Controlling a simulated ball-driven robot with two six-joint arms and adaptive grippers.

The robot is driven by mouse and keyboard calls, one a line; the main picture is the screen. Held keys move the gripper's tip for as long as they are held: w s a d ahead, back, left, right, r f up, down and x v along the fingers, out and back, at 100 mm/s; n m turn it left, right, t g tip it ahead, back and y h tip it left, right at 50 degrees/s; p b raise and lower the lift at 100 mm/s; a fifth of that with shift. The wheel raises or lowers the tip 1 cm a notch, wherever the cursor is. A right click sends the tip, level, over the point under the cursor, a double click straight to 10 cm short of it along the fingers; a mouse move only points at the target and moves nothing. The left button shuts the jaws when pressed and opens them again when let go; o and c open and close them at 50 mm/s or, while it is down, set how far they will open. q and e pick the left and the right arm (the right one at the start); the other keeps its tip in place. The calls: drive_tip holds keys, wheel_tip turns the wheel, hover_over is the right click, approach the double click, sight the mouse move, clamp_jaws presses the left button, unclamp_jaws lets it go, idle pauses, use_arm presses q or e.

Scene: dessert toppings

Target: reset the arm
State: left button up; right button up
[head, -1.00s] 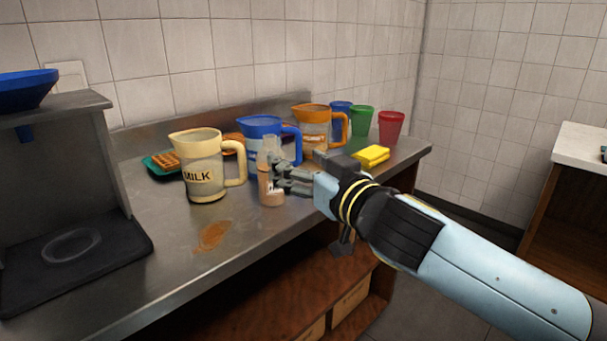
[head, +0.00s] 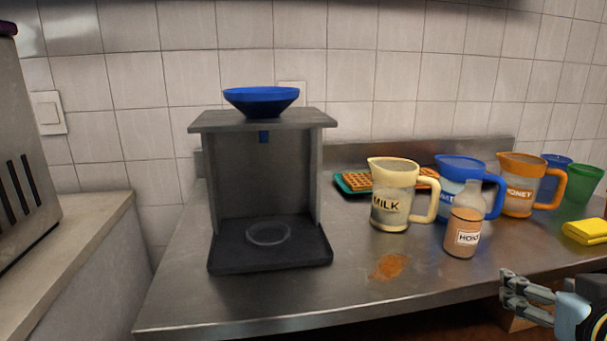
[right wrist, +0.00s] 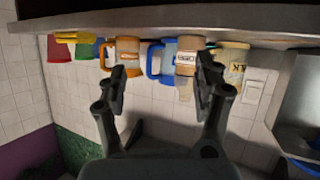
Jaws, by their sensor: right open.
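My right gripper (head: 507,288) is at the lower right of the head view, in front of the counter's front edge. It is open and empty. In the right wrist view its two fingers (right wrist: 162,68) stand apart, with the counter and its jugs upside down beyond them. The honey bottle (head: 462,222) stands upright on the counter, apart from the gripper. It also shows in the right wrist view (right wrist: 187,58). My left gripper is not in view.
On the steel counter (head: 300,298) stand a milk jug (head: 391,208), a blue-handled jug (head: 453,176) and an orange honey jug (head: 519,190). A waffle tray (head: 347,184), yellow cloth (head: 586,231), orange spill (head: 389,266) and dispenser (head: 263,172) are also there. The front left is clear.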

drive_tip(key=s+a+f+n+g+y, duration=0.2)
drive_tip(key=s+a+f+g, duration=0.25)
drive_tip(key=s, duration=0.45)
drive_tip(key=s+a+f+n+g+y, duration=0.2)
drive_tip(key=s+a+f+g, duration=0.25)
drive_tip(key=s, duration=0.35)
wheel_tip(320, 180, down, 13)
drive_tip(key=d+g, duration=0.1)
drive_tip(key=d, duration=0.1)
drive_tip(key=s+d+f, duration=0.1)
drive_tip(key=s+f, duration=0.4)
drive_tip(key=f, duration=0.6)
drive_tip(key=s+d+f+g, duration=0.1)
drive_tip(key=s+f, duration=0.3)
drive_tip(key=f, duration=0.7)
drive_tip(key=shift+s+d+f+m, duration=0.2)
drive_tip(key=shift+s+m, duration=0.15)
drive_tip(key=shift+m, duration=0.05)
drive_tip(key=shift+g, duration=0.4)
drive_tip(key=s+f, duration=0.2)
drive_tip(key=s, duration=0.1)
drive_tip(key=s+f, duration=0.2)
drive_tip(key=s, duration=0.2)
drive_tip(key=s+f, duration=0.2)
drive_tip(key=s, duration=0.2)
drive_tip(key=shift+d, duration=0.1)
